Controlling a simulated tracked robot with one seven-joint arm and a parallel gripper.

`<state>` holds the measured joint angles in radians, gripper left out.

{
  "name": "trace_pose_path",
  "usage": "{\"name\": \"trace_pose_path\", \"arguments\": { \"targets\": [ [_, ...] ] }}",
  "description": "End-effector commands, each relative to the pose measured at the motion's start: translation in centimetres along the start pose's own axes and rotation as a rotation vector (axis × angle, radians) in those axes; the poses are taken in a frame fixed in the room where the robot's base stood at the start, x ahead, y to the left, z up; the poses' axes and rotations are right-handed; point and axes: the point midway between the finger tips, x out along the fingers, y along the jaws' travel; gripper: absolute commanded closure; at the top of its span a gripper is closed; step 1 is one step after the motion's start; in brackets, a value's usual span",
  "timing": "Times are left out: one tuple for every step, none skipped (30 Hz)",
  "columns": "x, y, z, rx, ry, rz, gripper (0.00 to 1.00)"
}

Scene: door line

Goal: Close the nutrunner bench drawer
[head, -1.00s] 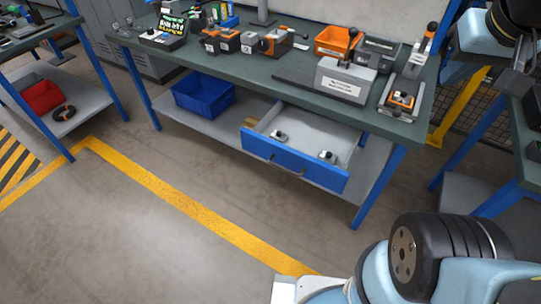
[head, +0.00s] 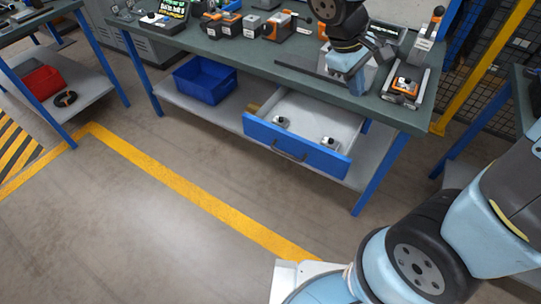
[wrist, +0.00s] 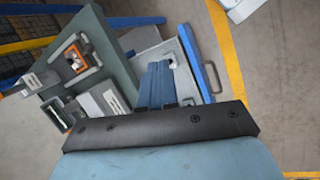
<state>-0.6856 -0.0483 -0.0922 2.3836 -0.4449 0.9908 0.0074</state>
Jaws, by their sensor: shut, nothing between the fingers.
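The bench drawer (head: 297,148) stands pulled open under the bench top in the head view. Its blue front has a dark handle (head: 289,156), and its light grey tray holds small grey-and-black parts. In the wrist view the drawer front (wrist: 194,57) and handle (wrist: 211,78) lie right of the fingers. My gripper (head: 357,88) is over the right part of the bench, higher than the drawer and apart from its front. Its blue fingers (wrist: 159,66) are shut and empty; they hide part of the drawer in the wrist view.
The bench top (head: 258,62) carries several tools and fixtures, including an orange-and-grey device (head: 405,88) near my gripper. A blue bin (head: 205,80) sits on the lower shelf left of the drawer. Blue bench legs (head: 381,174) flank it. The floor in front is clear, with a yellow line (head: 180,192).

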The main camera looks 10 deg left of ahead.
Motion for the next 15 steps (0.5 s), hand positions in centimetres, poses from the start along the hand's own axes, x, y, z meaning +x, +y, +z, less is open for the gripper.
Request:
{"name": "trace_pose_path", "arguments": {
  "targets": [
    [0.6,-1.0,-1.2,-0.061,-0.028,0.023,1.00],
    [0.9,-1.5,-1.8,-0.095,-0.042,0.039,1.00],
    [1.4,-2.1,-2.6,-0.138,-0.062,0.059,1.00],
    [1.7,-2.6,-3.2,-0.171,-0.075,0.076,1.00],
    [2.0,-3.1,-3.7,-0.203,-0.090,0.093,1.00],
    [2.4,-3.8,-4.5,-0.247,-0.109,0.116,1.00],
    [2.8,-4.4,-5.0,-0.281,-0.123,0.135,1.00],
    [3.1,-5.0,-5.6,-0.314,-0.136,0.153,1.00],
    [3.5,-5.8,-6.3,-0.358,-0.154,0.179,1.00],
    [3.8,-6.4,-6.8,-0.390,-0.166,0.198,1.00],
    [4.2,-7.0,-7.3,-0.424,-0.178,0.219,1.00],
    [4.6,-7.8,-8.0,-0.466,-0.195,0.246,1.00],
    [4.9,-8.4,-8.5,-0.499,-0.207,0.268,1.00],
    [5.3,-9.1,-8.9,-0.531,-0.220,0.289,1.00],
    [5.7,-9.9,-9.6,-0.575,-0.236,0.319,1.00]
  ]
}}
